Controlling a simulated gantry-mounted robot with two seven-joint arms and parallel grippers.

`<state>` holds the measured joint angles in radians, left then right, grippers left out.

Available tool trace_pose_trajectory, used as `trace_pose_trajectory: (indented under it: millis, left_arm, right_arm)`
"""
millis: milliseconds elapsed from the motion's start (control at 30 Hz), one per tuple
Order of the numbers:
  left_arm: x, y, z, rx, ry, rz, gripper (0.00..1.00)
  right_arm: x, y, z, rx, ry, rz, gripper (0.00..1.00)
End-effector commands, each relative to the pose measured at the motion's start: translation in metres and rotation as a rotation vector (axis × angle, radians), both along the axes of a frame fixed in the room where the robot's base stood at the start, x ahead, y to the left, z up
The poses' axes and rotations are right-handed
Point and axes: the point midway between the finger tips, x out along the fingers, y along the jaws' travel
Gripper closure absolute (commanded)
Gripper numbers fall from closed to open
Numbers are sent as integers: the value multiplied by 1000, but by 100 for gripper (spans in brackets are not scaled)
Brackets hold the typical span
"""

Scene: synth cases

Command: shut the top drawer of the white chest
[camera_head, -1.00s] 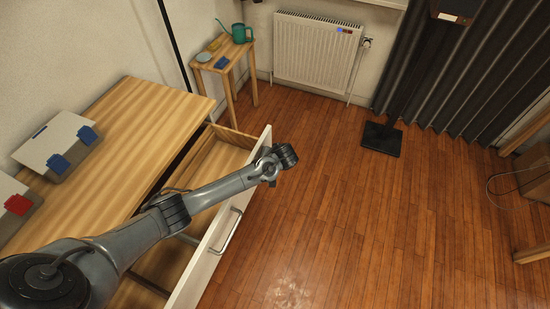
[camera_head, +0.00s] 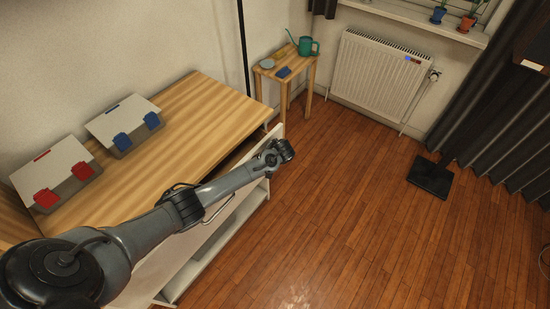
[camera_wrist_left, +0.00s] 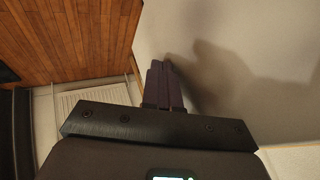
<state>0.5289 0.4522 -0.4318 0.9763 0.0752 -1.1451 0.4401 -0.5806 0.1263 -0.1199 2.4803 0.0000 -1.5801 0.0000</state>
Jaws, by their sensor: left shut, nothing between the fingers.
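The white chest has a wooden top (camera_head: 205,105) and stands at the left in the head view. Its top drawer has a white front (camera_head: 190,250) with a metal handle (camera_head: 217,211), partly behind my left arm. The drawer stands slightly out, with a narrow dark gap under the top's edge. My left gripper (camera_head: 284,151) is at the far end of the drawer front, on its outer side. In the left wrist view its fingers (camera_wrist_left: 163,87) are shut and empty beside a pale, shadowed surface (camera_wrist_left: 240,60), likely the drawer front. I cannot tell whether they touch it.
Two boxes, one with red latches (camera_head: 60,175) and one with blue latches (camera_head: 122,125), sit on the chest top. A small table (camera_head: 300,68) with a green watering can (camera_head: 308,46) stands beyond, near a radiator (camera_head: 378,75).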

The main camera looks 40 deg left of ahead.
Motion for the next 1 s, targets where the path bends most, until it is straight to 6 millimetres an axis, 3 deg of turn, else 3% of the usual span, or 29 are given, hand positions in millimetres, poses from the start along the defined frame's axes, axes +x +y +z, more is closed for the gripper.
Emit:
trace_pose_trajectory:
  millis: [400, 1000]
  left_arm:
    - [1, 24, 1, 1, 0, -11, 100]
    - [1, 22, 1, 0, 0, -11, 100]
  right_arm:
    - [0, 1, 2, 4, 1, -2, 57]
    - [0, 2, 4, 9, 0, -6, 57]
